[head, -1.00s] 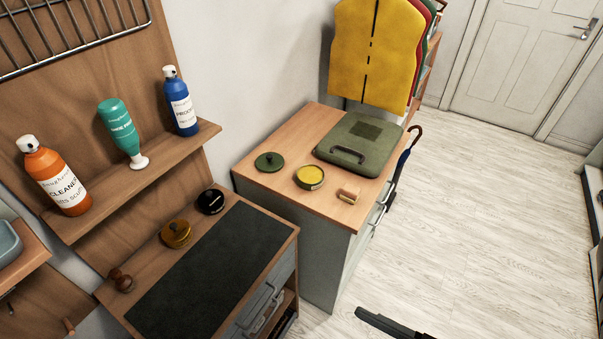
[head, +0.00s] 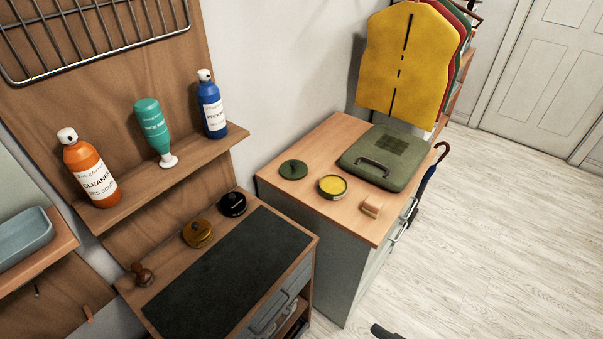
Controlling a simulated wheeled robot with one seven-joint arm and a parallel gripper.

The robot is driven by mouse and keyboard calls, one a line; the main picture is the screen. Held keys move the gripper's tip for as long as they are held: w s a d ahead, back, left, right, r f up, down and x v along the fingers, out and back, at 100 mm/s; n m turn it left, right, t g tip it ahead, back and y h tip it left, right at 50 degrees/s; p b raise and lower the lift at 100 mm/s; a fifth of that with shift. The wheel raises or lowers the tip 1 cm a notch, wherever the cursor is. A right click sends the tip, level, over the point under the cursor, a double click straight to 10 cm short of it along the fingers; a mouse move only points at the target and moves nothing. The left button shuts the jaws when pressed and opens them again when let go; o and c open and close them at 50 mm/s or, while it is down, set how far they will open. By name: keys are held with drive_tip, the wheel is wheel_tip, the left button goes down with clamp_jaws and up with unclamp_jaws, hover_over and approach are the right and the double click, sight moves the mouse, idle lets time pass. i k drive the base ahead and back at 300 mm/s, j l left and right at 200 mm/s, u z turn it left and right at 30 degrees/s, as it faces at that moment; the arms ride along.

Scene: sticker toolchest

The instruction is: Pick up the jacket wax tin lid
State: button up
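A round dark green lid (head: 293,170) with a small knob on top lies flat on the wooden top of the grey cabinet, near its left side. An open round tin (head: 332,187) with yellow wax inside stands just to its right, apart from it. The lid is fully in view and nothing covers it. Only a small dark tip of my gripper (head: 385,332) shows at the bottom edge, low over the floor side of the cabinet and well away from the lid. Its fingers are mostly out of the picture.
A green case (head: 384,158) with a handle lies behind the tin, and a small wooden-backed brush (head: 372,206) lies to its right. An umbrella (head: 428,177) hangs at the cabinet's right side. A lower bench (head: 228,268) stands left. Floor at the right is clear.

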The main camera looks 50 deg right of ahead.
sight(293, 170)
drive_tip(key=i+l+u, duration=0.25)
drive_tip(key=l+u, duration=0.2)
drive_tip(key=i+l+u, duration=0.3)
drive_tip(key=i+l, duration=0.15)
drive_tip(key=l, duration=0.1)
